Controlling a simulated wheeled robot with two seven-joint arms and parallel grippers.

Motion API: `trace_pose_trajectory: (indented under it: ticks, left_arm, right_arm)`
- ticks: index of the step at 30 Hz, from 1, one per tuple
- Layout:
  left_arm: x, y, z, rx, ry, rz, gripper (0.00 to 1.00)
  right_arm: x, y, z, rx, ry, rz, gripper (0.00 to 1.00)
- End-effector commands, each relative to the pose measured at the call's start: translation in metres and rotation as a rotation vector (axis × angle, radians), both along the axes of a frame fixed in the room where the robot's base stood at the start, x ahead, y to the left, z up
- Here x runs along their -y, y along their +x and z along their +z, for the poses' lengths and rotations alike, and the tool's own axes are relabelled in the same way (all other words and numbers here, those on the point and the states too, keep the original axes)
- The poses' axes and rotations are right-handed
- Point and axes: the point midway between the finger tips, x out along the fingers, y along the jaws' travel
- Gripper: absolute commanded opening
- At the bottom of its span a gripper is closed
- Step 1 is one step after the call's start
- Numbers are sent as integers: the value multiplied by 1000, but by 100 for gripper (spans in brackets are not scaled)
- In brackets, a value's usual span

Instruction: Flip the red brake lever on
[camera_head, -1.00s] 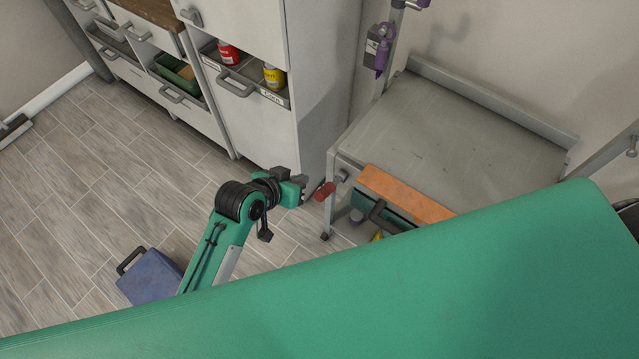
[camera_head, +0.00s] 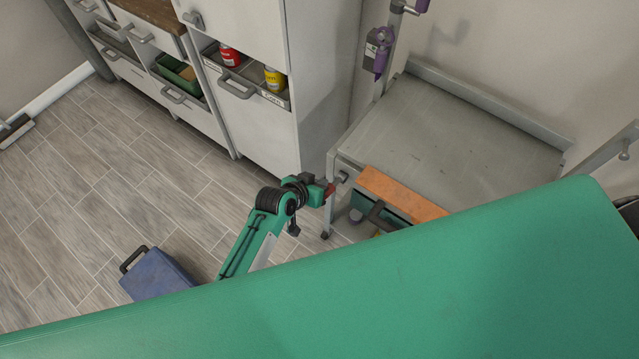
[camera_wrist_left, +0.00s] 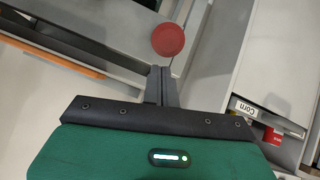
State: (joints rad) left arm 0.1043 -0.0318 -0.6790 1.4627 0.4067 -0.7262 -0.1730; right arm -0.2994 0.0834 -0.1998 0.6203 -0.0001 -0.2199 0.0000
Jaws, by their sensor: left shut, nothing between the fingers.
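The red brake lever (camera_head: 331,188) sticks out from the near left corner of the grey rolling rack (camera_head: 455,135). In the left wrist view its round red end (camera_wrist_left: 168,40) faces the camera, just beyond my fingertips. My left gripper (camera_head: 325,193) is at the lever in the head view and partly covers it. In the left wrist view its fingers (camera_wrist_left: 160,72) are shut together with nothing between them. I cannot tell whether they touch the lever. My right gripper is not in view.
White cabinets (camera_head: 240,70) stand to the left of the rack. An orange-edged green box (camera_head: 405,190) sits under the rack's front edge. A blue case (camera_head: 155,275) lies on the floor at lower left.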

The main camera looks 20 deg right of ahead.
Motion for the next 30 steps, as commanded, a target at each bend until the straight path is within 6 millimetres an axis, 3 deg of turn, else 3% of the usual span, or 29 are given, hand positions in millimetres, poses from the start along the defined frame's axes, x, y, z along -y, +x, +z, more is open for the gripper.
trace_pose_trajectory:
  ticks: [16, 30]
  left_arm:
    - [-2, -5, -9, 1, -1, 0, 0]
    - [-6, -8, -17, 36, -47, 0, 0]
  right_arm:
    - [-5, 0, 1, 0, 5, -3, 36]
    - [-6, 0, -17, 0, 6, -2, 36]
